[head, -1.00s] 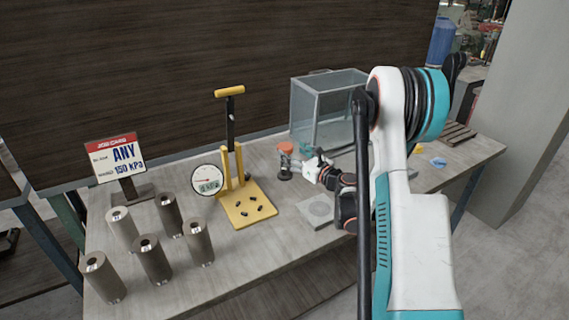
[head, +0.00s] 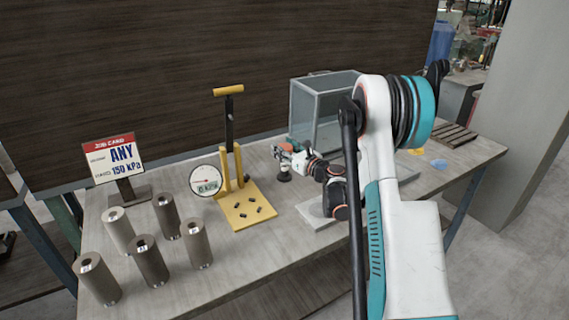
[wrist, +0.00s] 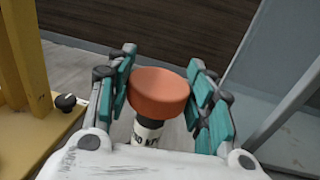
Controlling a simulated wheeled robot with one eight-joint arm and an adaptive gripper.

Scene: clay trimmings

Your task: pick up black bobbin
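The lower part is hidden by the gripper body.
A yellow hand pump (head: 243,211) with a gauge (head: 205,181) stands just left of my gripper. A glass tank (head: 318,112) is close behind. Several grey cylinders (head: 150,262) and a job card (head: 113,160) are at the left. A grey plate (head: 316,212) lies in front.

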